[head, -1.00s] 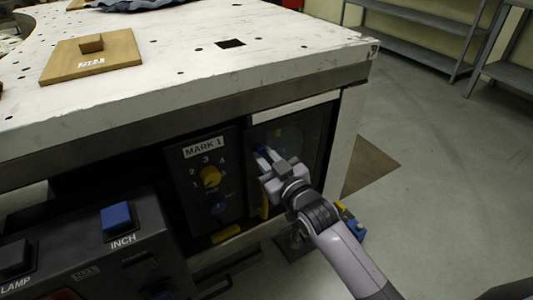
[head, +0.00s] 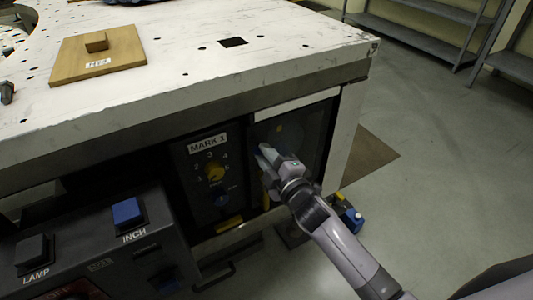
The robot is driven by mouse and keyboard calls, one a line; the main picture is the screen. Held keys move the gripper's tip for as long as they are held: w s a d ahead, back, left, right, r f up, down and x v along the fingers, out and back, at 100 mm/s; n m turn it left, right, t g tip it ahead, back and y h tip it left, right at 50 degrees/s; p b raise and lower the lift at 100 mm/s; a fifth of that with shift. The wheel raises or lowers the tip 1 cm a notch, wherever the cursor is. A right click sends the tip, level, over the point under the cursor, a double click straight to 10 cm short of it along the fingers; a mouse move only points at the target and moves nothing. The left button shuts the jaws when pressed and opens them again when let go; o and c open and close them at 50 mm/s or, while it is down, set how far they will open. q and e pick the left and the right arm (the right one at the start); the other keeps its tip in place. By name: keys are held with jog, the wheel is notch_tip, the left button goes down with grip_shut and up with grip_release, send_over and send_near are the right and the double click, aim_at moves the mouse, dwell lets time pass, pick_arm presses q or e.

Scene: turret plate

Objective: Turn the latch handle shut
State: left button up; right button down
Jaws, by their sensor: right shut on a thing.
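My right gripper (head: 268,154) is at the dark door panel (head: 318,128) on the front of the bench, to the right of the MARK I dial. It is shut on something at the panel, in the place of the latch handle. The gripper and wrist cover the handle, so its shape and angle are hidden. A faint pale disc with a small yellow mark (head: 279,128) shows on the panel above the fingers. My left gripper is not in view.
A console with a blue INCH button (head: 127,211) and a LAMP button (head: 32,251) stands front left. A wooden plate (head: 97,55) lies on the white bench top (head: 190,75). Open floor is at right.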

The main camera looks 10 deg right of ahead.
jog(key=n, duration=0.4)
jog(key=shift+f+n, duration=0.1)
jog(key=shift+n, duration=0.2)
dwell(0.5)
jog(key=c, duration=1)
grip_release()
jog(key=shift+c, duration=0.2)
jog(key=shift+s, duration=0.1)
jog(key=v, duration=0.7)
